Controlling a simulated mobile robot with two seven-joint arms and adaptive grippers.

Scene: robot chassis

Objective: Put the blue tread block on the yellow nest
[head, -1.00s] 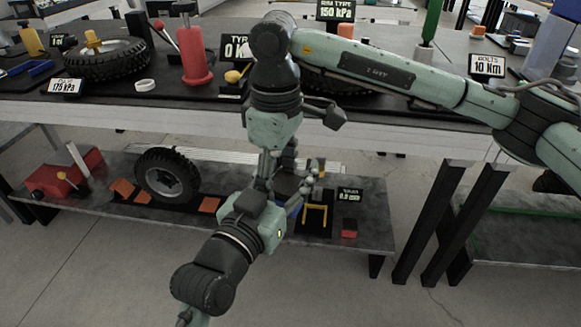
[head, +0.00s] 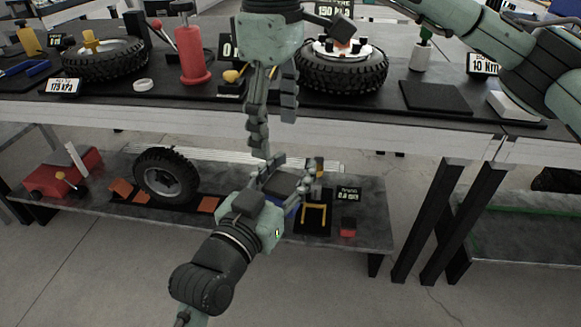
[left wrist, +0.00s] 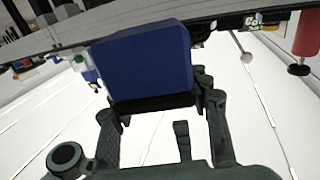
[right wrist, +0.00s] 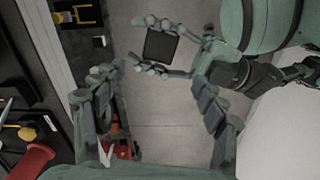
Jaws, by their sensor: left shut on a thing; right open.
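The blue tread block (left wrist: 150,62) fills the middle of the left wrist view, with a dark edge along its bottom. My left gripper (head: 285,182) is shut on it in front of the lower shelf. In the head view a dark face of the block (head: 282,185) shows between the fingers; the right wrist view also shows this face (right wrist: 160,46). The yellow nest (head: 314,216) is a yellow outline on a dark mat on the lower shelf, just right of my left gripper, partly hidden. My right gripper (head: 273,135) is open and empty above the block, apart from it.
The lower shelf (head: 365,200) holds a small tire (head: 167,175), a red machine (head: 65,178), orange pieces and a small red block (head: 348,228). The workbench above (head: 420,125) carries tires and a red cylinder (head: 192,55). Its front edge overhangs behind my grippers.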

